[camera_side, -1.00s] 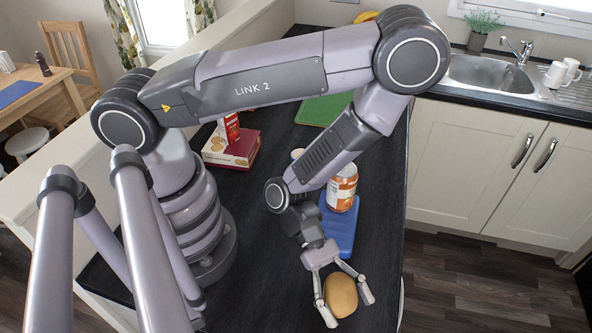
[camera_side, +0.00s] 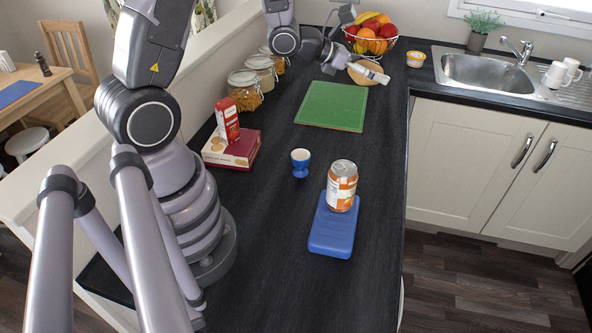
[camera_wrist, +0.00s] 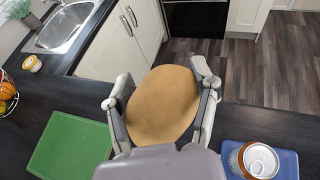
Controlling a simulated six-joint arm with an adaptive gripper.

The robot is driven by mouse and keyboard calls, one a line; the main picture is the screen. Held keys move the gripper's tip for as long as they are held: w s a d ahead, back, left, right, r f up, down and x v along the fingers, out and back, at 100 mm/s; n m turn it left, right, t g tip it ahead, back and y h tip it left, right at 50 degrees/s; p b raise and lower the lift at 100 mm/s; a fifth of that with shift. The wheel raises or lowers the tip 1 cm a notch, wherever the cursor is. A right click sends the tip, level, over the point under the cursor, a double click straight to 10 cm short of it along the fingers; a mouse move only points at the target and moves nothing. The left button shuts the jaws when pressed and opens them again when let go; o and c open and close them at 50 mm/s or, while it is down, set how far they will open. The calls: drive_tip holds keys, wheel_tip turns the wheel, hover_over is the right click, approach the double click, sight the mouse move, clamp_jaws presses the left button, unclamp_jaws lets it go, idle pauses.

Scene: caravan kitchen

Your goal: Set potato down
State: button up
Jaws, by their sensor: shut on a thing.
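The potato (camera_side: 362,78), tan and oval, is between the fingers of my gripper (camera_side: 366,68) at the far end of the counter in the side view. One finger crosses in front of it and hides part. In the wrist view the potato (camera_wrist: 160,108) fills the space between both fingers of my gripper (camera_wrist: 162,84), which are shut on it. The dark counter (camera_side: 275,215) lies below. I cannot tell whether the potato touches it or hangs above.
A green board (camera_side: 333,106) lies just nearer than the potato. A fruit basket (camera_side: 371,42) stands close behind it, with a small tub (camera_side: 415,60) to the right. Jars (camera_side: 245,90) line the left wall. A can (camera_side: 341,186) stands on a blue case (camera_side: 331,232); an egg cup (camera_side: 300,162) is nearby.

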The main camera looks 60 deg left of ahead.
drive_tip(key=s+a+f, duration=0.3)
drive_tip(key=f, duration=0.1)
drive_tip(key=s+a+f, duration=0.3)
drive_tip(key=a+f, duration=0.1)
drive_tip(key=f, duration=0.1)
drive_tip(key=s+a+f, duration=0.3)
drive_tip(key=s+f, duration=0.1)
drive_tip(key=f, duration=0.1)
drive_tip(key=shift+a+f, duration=0.2)
drive_tip(key=shift+a, duration=0.1)
drive_tip(key=w+a+f, duration=0.3)
drive_tip(key=w+f, duration=0.1)
drive_tip(key=w, duration=0.4)
hover_over(333, 143)
wheel_tip(333, 143, down, 6)
drive_tip(key=shift+s+d+r, duration=0.1)
drive_tip(key=shift+s, duration=0.05)
wheel_tip(333, 143, down, 3)
drive_tip(key=shift+f, duration=0.2)
drive_tip(key=o, duration=1.2)
drive_tip(key=shift+o, duration=0.2)
